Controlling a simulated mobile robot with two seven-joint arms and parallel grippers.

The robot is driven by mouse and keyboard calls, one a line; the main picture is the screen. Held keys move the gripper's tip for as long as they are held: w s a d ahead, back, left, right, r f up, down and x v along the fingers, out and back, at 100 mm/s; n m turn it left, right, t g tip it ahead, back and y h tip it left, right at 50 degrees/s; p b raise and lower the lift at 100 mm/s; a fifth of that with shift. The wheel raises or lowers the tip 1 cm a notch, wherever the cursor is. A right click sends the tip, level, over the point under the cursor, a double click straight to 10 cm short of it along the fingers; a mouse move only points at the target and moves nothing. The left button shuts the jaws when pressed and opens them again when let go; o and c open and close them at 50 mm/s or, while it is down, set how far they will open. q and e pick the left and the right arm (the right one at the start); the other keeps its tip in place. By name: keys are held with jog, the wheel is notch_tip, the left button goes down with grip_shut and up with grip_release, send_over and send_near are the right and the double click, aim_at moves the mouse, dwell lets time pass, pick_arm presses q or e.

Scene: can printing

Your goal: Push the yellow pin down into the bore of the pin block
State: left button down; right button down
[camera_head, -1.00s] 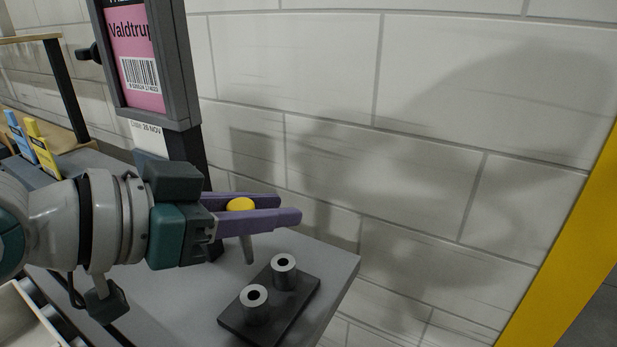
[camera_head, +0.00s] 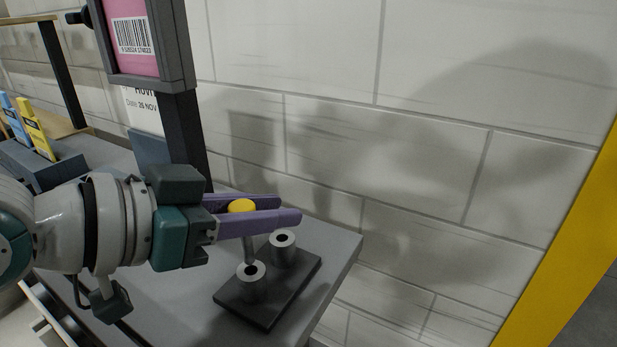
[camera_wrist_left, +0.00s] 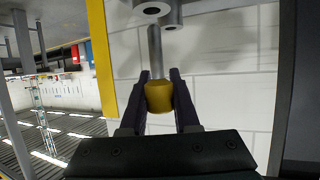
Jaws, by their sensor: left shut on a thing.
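The yellow pin has a yellow head (camera_head: 242,206) and a thin grey shaft that hangs down at a slight tilt. My left gripper (camera_head: 289,207) is shut on the head, which sits between its two purple fingers. The head also shows between the fingers in the left wrist view (camera_wrist_left: 159,97). The pin block (camera_head: 235,308) is a dark plate with two grey upright cylinders, each with a dark bore on top. The shaft's lower end overlaps the nearer cylinder's rim (camera_head: 251,288); whether it touches is unclear. Both bores look empty. My right gripper is not in view.
The block lies near the right edge of the grey table (camera_head: 342,244). A dark post with a framed pink label sign (camera_head: 134,35) stands behind my left arm. Blue and yellow tags (camera_head: 34,125) stand in a holder at the left. A tiled wall is behind.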

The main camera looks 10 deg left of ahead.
aim_at(253, 253)
pick_arm(q)
jog(key=shift+p, duration=0.45)
dwell(1.0)
jog(key=shift+f+b, duration=2.15)
jog(key=shift+f, duration=0.45)
jog(key=c, duration=1)
grip_release()
jog(key=o, duration=0.4)
jog(key=shift+f, duration=0.1)
jog(key=shift+a+f, duration=0.1)
